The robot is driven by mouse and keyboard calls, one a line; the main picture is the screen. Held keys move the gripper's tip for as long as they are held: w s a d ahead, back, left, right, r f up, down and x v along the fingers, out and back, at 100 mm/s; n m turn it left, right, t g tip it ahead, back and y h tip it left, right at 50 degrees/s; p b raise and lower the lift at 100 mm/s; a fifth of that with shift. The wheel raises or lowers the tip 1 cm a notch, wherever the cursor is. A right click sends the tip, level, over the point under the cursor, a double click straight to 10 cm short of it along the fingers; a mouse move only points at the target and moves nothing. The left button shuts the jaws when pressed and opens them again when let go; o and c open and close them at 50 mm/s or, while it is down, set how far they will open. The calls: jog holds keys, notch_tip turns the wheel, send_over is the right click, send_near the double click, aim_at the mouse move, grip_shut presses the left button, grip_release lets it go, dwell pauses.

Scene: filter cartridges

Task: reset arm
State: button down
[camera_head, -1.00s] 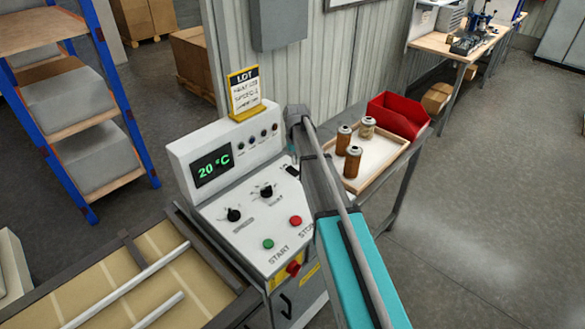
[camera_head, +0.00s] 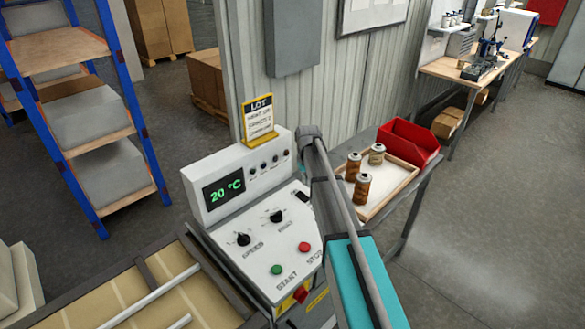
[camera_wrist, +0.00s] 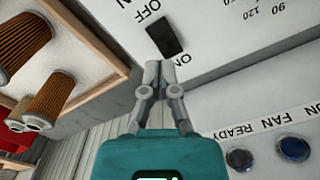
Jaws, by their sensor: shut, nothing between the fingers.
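My gripper shows in the wrist view (camera_wrist: 160,72), with its two grey fingers together and nothing between them. The fingertips are close to a black rocker switch (camera_wrist: 165,37) marked ON and OFF on a white control panel. I cannot tell whether they touch the switch. In the head view the switch (camera_head: 302,196) shows on the control panel (camera_head: 235,240), beside my arm. My arm hides most of the gripper there.
A wooden tray (camera_head: 372,213) with two brown cartridges (camera_head: 362,188) and one paler cartridge (camera_head: 377,154) stands right of the panel. A red bin (camera_head: 420,145) is behind it. A yellow-framed lot sign (camera_head: 261,122) stands on the panel. Blue shelving (camera_head: 125,85) is at left.

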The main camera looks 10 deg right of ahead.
jog(key=shift+m, duration=0.6)
jog(key=s, duration=2.9)
jog(key=shift+f+b, duration=0.4)
jog(key=shift+s, duration=0.1)
